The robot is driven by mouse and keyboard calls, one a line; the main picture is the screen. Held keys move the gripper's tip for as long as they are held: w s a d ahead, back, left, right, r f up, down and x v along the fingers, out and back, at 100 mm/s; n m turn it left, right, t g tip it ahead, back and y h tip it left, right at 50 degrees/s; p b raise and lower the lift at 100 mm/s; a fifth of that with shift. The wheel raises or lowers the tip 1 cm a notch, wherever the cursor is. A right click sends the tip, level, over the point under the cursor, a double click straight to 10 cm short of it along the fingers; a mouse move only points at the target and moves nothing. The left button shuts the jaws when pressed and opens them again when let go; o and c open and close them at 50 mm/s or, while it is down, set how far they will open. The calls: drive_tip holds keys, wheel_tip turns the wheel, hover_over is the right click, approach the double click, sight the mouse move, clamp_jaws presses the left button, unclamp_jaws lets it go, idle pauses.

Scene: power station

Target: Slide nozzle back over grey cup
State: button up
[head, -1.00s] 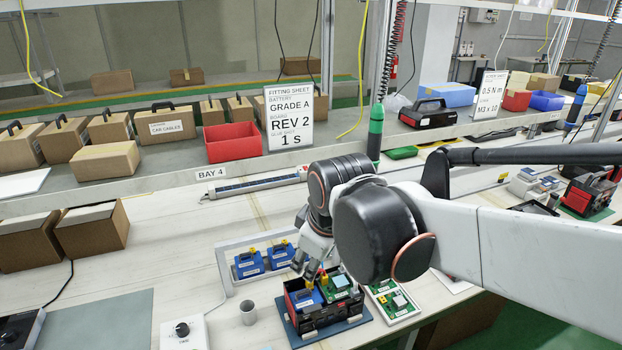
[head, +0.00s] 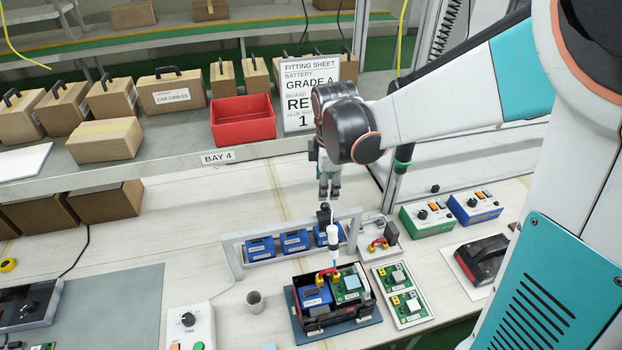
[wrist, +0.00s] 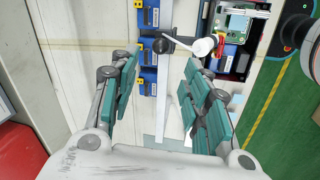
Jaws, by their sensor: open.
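The nozzle (head: 332,240) is a white body with a thin tip, standing above the black battery case (head: 356,316). A dark knob (head: 324,214) is at its upper end. In the wrist view the white nozzle (wrist: 203,46) and the dark knob (wrist: 162,45) show beyond my fingers. The grey cup (head: 254,302) stands on the table, left of the case and apart from the nozzle; I cannot make it out in the wrist view. My gripper (head: 329,195) is open, pointing down above the knob, with nothing held. Its spread fingers also show in the wrist view (wrist: 160,85).
A pale rail frame (head: 238,238) stands behind the case, with blue batteries (head: 261,248) at it. A tray of green boards (head: 404,317) lies to the right, and a timer box (head: 189,325) stands to the left. A shelf with a red bin (head: 243,120) is behind.

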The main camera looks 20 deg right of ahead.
sight(325, 204)
drive_tip(key=f, duration=0.3)
drive_tip(key=w+f+b, duration=0.1)
drive_tip(key=f, duration=0.2)
drive_tip(key=w+f+b, duration=0.1)
drive_tip(key=f, duration=0.3)
drive_tip(key=shift+d, duration=0.2)
clamp_jaws()
